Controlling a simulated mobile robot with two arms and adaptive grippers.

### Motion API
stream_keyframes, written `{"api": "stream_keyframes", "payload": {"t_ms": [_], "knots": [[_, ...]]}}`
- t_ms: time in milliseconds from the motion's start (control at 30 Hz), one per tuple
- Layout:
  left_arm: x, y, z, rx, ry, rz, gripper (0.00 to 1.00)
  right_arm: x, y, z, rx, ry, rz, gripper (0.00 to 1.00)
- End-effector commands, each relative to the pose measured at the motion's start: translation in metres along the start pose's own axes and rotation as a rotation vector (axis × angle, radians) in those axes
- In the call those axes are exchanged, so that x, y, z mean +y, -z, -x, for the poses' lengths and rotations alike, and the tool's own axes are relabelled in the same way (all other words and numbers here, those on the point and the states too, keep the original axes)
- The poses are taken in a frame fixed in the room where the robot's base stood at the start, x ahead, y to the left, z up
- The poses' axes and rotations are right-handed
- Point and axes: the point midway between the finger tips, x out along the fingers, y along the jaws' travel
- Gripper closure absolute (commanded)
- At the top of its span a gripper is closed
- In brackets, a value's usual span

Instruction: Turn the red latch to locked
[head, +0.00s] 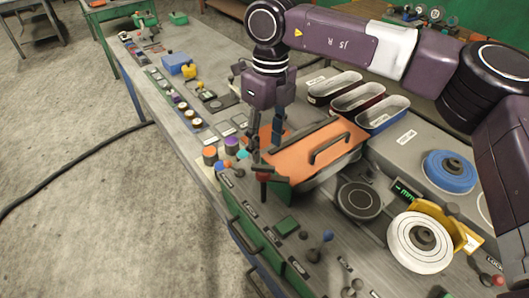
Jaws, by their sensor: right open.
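My right gripper (265,146) reaches down from above over the orange-lidded box (307,152) on the bench. Its fingers are apart, with nothing seen between them. A small red knob (262,177) on a dark stem shows just below the fingers, at the box's front left corner; I cannot tell whether they touch. My left gripper is out of view.
Three open bins (357,98) stand behind the box. A blue disc (450,171) and a white disc (420,242) on a yellow bracket are at right. Small knobs and levers line the front panel. A black cable (75,160) lies on the open floor at left.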

Motion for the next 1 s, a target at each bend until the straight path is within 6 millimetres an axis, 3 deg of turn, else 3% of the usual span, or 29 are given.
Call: {"api": "stream_keyframes", "payload": {"t_ms": [167,500,633,867,1000], "knots": [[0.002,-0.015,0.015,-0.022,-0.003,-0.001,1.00,0.000,0.001,-0.020,0.004,-0.002,-0.001,0.55],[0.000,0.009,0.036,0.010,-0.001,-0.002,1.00,0.000,0.000,-0.068,0.002,-0.002,-0.001,0.55],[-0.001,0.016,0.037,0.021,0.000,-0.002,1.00,0.000,0.001,-0.075,0.002,-0.001,-0.001,0.55],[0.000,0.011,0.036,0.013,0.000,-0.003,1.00,0.000,0.000,-0.076,0.001,0.000,-0.001,0.55],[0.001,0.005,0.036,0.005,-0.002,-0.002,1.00,0.000,0.000,-0.076,0.001,0.000,-0.001,0.70]]}}
